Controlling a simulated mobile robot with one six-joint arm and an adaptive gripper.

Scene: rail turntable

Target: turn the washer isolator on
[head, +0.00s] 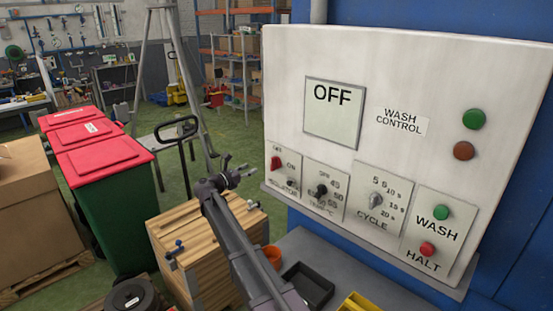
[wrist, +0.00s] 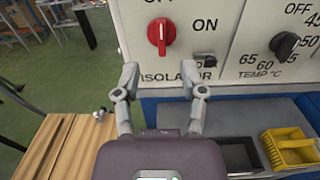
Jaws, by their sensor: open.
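The washer isolator is a red rotary knob (head: 276,163) at the lower left of the white wash control panel (head: 400,70). In the wrist view the knob (wrist: 161,36) has its grip bar upright, towards the OFF mark above; ON is to its right. The panel's display (head: 333,112) reads OFF. My gripper (head: 232,178) is in front of the panel's left edge. In the wrist view my gripper (wrist: 160,72) is open and empty, its fingertips below the knob in the picture, one to each side. The distance to the knob is unclear.
A small dark fitting (wrist: 205,60) sits at the knob's lower right. The temperature knob (head: 321,190), cycle knob (head: 376,200) and WASH (head: 441,212) and HALT (head: 427,249) buttons are further right. A wooden crate (head: 180,240) and black tray (head: 307,285) are below.

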